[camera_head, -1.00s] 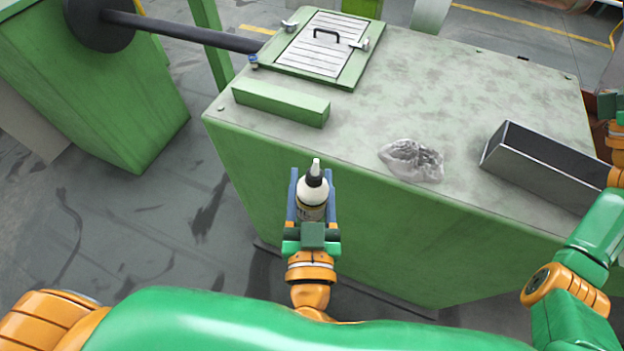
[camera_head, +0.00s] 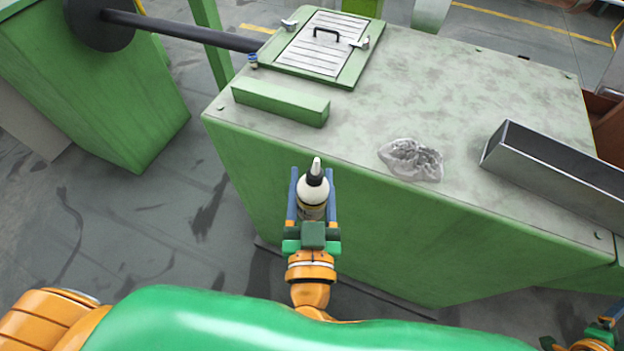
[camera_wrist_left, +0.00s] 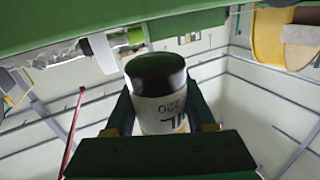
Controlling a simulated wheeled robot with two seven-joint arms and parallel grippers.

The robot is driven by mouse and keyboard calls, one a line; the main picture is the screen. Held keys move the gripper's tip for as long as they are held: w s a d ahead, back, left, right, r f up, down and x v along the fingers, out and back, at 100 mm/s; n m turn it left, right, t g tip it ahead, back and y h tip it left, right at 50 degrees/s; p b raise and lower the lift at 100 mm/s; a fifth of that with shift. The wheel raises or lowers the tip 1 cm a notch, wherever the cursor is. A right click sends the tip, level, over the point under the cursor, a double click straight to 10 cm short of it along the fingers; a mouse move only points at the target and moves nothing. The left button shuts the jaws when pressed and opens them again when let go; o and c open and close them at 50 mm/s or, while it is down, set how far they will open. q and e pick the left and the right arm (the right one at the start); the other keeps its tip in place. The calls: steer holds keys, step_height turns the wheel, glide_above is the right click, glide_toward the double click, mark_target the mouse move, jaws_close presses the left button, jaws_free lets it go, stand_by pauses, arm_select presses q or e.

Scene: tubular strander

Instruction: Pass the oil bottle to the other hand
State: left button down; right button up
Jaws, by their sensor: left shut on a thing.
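The oil bottle (camera_head: 313,190) is white with a black cap and a pale nozzle. It stands roughly upright between the blue fingers of my left gripper (camera_head: 312,200), which is shut on it in front of the green machine cabinet. In the left wrist view the bottle (camera_wrist_left: 160,100) shows a dark end and a white label with partly readable lettering, between the two fingers of my left gripper (camera_wrist_left: 160,115). My right gripper (camera_head: 603,328) is only partly in view at the lower right corner, well apart from the bottle; its jaw state is unclear.
The green cabinet top (camera_head: 450,90) carries a crumpled clear plastic bag (camera_head: 411,160), an open metal tray (camera_head: 550,170), a green block (camera_head: 281,102) and a hatch with a black handle (camera_head: 327,35). The cabinet's near edge lies just beyond the bottle. Floor shows at the left.

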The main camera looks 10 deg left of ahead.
steer(key=w+a+f+n+g+y, duration=0.1)
steer(key=a+f+n+y, duration=0.7)
steer(key=a+f, duration=1.05)
steer(key=s+a+f+n+g+y, duration=0.2)
steer(key=s+a+n, duration=0.2)
steer(key=a, duration=0.4)
steer(key=s+a+f+n+g+y, duration=0.1)
steer(key=s+a+f+n, duration=0.2)
steer(key=a, duration=0.5)
steer(key=s+a+f+n+g+y, duration=0.2)
steer(key=s+a+f+n, duration=0.1)
steer(key=a, duration=0.5)
steer(key=s+n, duration=0.1)
steer(key=n, duration=0.1)
steer(key=shift+s+a+f+n+g+y, duration=0.2)
steer(key=shift+s+n+g+y, duration=0.1)
steer(key=shift+s+n, duration=0.1)
